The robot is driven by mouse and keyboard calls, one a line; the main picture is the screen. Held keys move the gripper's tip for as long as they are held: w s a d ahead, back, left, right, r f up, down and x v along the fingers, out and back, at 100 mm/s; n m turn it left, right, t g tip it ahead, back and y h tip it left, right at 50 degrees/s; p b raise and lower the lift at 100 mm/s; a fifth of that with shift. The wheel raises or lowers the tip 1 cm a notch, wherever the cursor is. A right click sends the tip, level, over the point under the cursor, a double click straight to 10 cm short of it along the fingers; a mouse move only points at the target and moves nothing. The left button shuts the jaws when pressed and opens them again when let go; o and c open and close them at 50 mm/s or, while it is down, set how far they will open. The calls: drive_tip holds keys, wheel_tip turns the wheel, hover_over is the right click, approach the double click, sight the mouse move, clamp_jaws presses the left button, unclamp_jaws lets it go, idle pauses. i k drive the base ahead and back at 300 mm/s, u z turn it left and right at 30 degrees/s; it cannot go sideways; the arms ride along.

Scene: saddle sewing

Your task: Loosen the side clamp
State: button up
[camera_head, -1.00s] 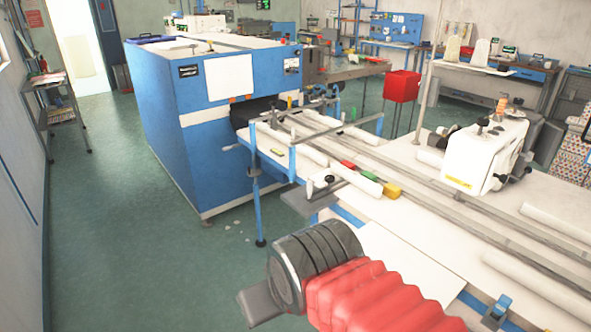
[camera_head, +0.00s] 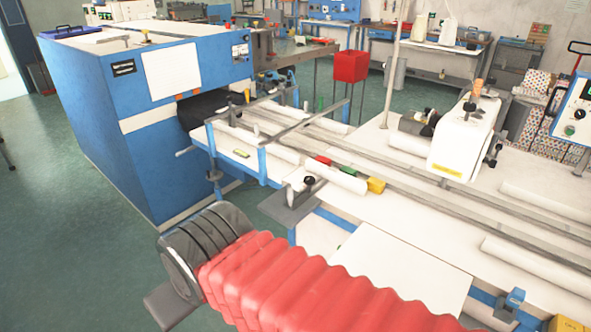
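A small clamp-like fitting with a black knob (camera_head: 309,181) sits at the near left edge of the white table (camera_head: 385,225), above a grey plate. A blue clamp-like piece (camera_head: 512,299) is on the table's near edge at the lower right. I cannot tell which of these is the side clamp, or whether either is tight. My arm, in a red ribbed sleeve, reaches in from the bottom and ends in a dark ribbed wrist. A flat grey part of my gripper (camera_head: 170,306) shows below the wrist, apart from both fittings. Its fingers cannot be made out.
A large blue machine (camera_head: 160,130) stands at the left, joined to the table with rails. A white sewing-machine-like head (camera_head: 463,140) stands on the table at right. White rolls (camera_head: 335,178) and small coloured blocks lie near the rails. Green floor (camera_head: 60,220) is open at lower left.

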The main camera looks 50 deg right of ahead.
sight(309, 180)
drive_tip(key=z, duration=0.25)
drive_tip(key=i, duration=0.65)
drive_tip(key=z, duration=0.8)
drive_tip(key=i, duration=0.45)
drive_tip(key=z, duration=0.35)
